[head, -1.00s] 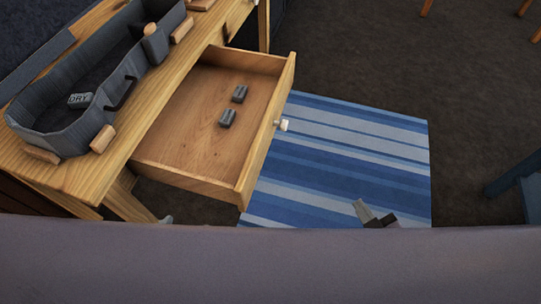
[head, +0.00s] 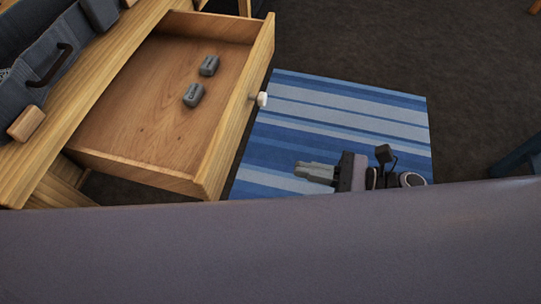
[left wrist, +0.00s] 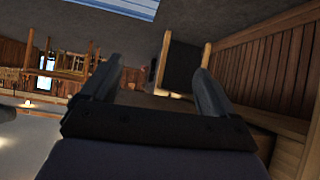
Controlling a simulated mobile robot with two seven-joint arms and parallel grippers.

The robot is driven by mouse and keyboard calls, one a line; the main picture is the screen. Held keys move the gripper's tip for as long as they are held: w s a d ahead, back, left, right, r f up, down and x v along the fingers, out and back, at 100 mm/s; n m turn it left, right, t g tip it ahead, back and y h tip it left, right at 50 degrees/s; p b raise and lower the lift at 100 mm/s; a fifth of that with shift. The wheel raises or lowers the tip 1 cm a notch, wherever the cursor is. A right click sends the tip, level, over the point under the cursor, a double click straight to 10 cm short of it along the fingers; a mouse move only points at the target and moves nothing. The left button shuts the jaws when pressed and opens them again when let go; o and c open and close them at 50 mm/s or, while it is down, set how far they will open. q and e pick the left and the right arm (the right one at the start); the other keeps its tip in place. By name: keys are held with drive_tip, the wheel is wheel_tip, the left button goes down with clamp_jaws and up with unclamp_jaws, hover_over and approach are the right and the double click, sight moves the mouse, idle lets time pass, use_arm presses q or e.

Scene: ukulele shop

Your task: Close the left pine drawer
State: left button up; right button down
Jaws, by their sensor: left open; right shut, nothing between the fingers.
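The pine drawer (head: 140,110) stands pulled out from the pine table (head: 88,92) at the left of the head view. Its front panel (head: 238,112) carries a small white knob (head: 262,99). Two small grey blocks (head: 209,66) lie inside the drawer. My right gripper (head: 298,170) is shut and empty. It shows over the striped rug, to the right of and nearer than the knob, apart from the drawer. My left gripper (left wrist: 160,80) is open and empty in the left wrist view, pointing into the room. The left gripper does not show in the head view.
A grey case (head: 50,60) with a dark handle rests on the table top. A blue striped rug (head: 350,110) lies on the dark floor right of the drawer. A blue piece of furniture (head: 518,165) stands at the right edge. The floor between is clear.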

sight(227, 154)
drive_tip(key=p+x, duration=0.1)
drive_tip(key=x, duration=1.1)
drive_tip(key=shift+a+r, duration=0.1)
drive_tip(key=shift+a, duration=0.05)
drive_tip(key=shift+w+a, duration=0.2)
drive_tip(key=shift+a, duration=0.35)
drive_tip(key=shift+a, duration=0.15)
